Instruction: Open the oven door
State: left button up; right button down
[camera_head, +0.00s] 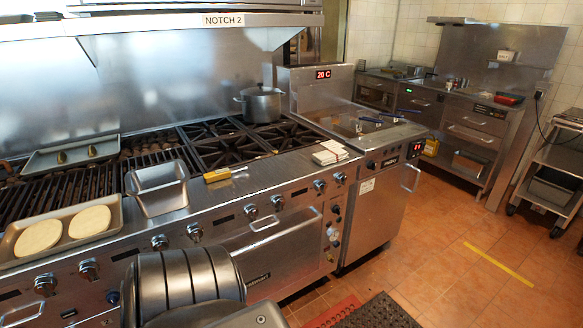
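The oven door (292,262) is a steel front panel low on the range, below the row of knobs. A long bar handle (291,229) runs along its top edge. The door looks shut. Its lower left part is hidden behind a dark, rounded link of my own arm at the bottom of the picture. No fingertips of either gripper show, so I see no contact with the handle.
The range top holds a pot (261,104), a tray with flat rounds (112,219), a steel pan (158,189) and a yellow-handled tool (219,174). A fryer (378,200) stands right of the oven. Red and black mats (379,312) lie before it; tiled floor is open at right.

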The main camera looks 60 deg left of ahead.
aim_at(268, 261)
jog(key=i, duration=1.25)
jog(key=u, duration=3.1)
